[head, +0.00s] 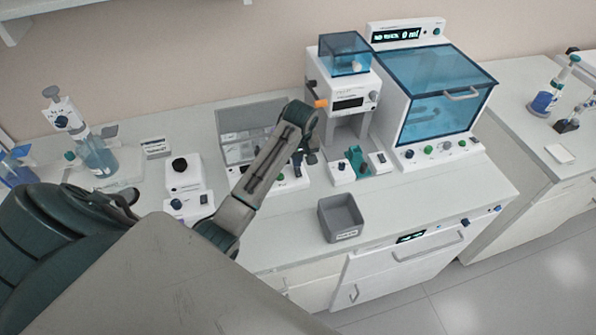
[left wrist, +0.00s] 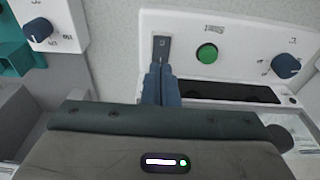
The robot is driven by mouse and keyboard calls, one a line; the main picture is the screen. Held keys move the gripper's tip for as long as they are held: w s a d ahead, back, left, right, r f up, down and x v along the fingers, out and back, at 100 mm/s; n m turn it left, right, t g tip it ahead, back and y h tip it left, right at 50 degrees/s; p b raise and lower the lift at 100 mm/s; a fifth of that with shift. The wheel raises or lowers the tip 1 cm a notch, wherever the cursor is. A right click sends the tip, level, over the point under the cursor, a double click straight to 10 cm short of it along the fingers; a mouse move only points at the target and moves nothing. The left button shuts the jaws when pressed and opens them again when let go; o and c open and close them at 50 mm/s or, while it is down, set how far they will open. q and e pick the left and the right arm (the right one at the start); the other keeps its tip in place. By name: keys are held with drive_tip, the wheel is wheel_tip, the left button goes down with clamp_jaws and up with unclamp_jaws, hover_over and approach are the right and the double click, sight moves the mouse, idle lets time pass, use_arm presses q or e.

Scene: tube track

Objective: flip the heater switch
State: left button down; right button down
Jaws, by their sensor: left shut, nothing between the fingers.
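A white control panel (left wrist: 230,28) fills the top of the left wrist view. On it are a dark switch plate (left wrist: 161,48), a green button (left wrist: 207,53) and a blue knob (left wrist: 285,66). My left gripper (left wrist: 160,68) is shut and empty. Its blue-grey fingertips are right at the lower end of the switch plate and hide part of it; I cannot tell if they touch. In the head view my left gripper (head: 298,165) points down over a low white device (head: 292,184), whose switch is hidden there. My right gripper is not in view.
A white unit with a small dial (head: 341,172) and a green piece (head: 356,160) stand just right of the gripper. A grey bin (head: 341,217) is near the front edge. A blue-windowed cabinet (head: 440,95) stands further right. White knob boxes (head: 182,172) stand left.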

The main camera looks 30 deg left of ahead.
sight(297, 170)
use_arm(q)
drive_tip(key=shift+s+f, duration=0.1)
drive_tip(key=shift+f, duration=0.8)
idle(0.3)
drive_tip(key=shift+r+p, duration=0.35)
drive_tip(key=shift+r, duration=3.15)
